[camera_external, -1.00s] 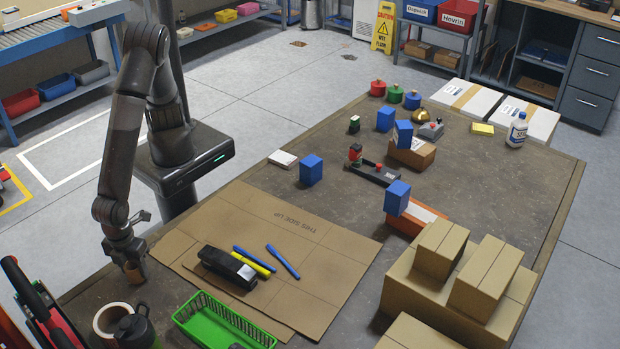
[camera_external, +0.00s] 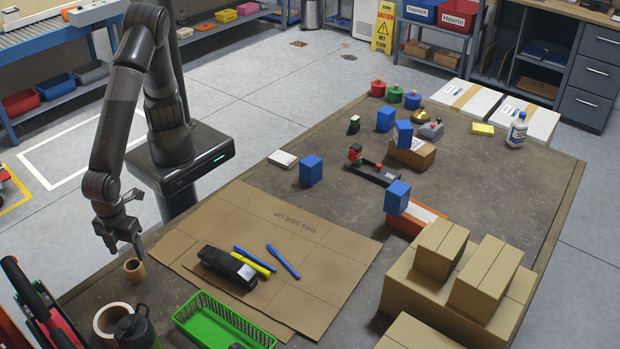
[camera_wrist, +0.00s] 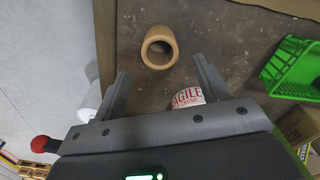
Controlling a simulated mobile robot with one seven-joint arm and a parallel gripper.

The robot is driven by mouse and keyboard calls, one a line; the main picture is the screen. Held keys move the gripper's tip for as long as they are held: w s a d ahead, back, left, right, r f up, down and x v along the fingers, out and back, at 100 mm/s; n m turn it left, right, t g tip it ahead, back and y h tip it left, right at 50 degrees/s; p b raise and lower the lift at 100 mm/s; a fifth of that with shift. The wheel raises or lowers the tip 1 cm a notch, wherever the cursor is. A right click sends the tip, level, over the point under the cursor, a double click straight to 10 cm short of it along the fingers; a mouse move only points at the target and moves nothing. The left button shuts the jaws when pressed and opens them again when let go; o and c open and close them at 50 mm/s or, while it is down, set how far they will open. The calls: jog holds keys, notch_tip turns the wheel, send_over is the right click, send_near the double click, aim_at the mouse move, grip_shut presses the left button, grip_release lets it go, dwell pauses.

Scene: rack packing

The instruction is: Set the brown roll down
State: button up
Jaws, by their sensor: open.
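The brown roll (camera_external: 135,270) is a short hollow cylinder standing on the table near its left edge. In the wrist view the roll (camera_wrist: 159,48) shows its open end, ahead of the fingertips and between their lines. My gripper (camera_external: 128,246) is above the roll and apart from it. Its two fingers show in the wrist view (camera_wrist: 164,80), spread wide with nothing between them.
A wide tape roll (camera_external: 111,318) and a dark bottle (camera_external: 135,328) stand just in front of the brown roll. A green basket (camera_external: 222,325) and flat cardboard (camera_external: 290,235) with a black tool (camera_external: 227,264) and pens lie to the right.

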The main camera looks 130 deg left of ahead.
aim_at(132, 265)
jog(key=w+a+r+n+t, duration=0.1)
jog(key=a+r+n, duration=0.2)
jog(key=a+r, duration=0.7)
jog(key=w+a+r+n+t, duration=0.1)
jog(key=a+r+n+t, duration=0.15)
jog(key=a+r, duration=0.75)
jog(key=s+a+r+n+t, duration=0.1)
jog(key=s+a+n, duration=0.2)
jog(key=a, duration=0.6)
jog(key=s+a+r+n+t, duration=0.1)
jog(key=s+a+n, duration=0.3)
jog(key=s+a, duration=0.4)
jog(key=shift+a+r, duration=0.3)
jog(key=shift+a, duration=0.6)
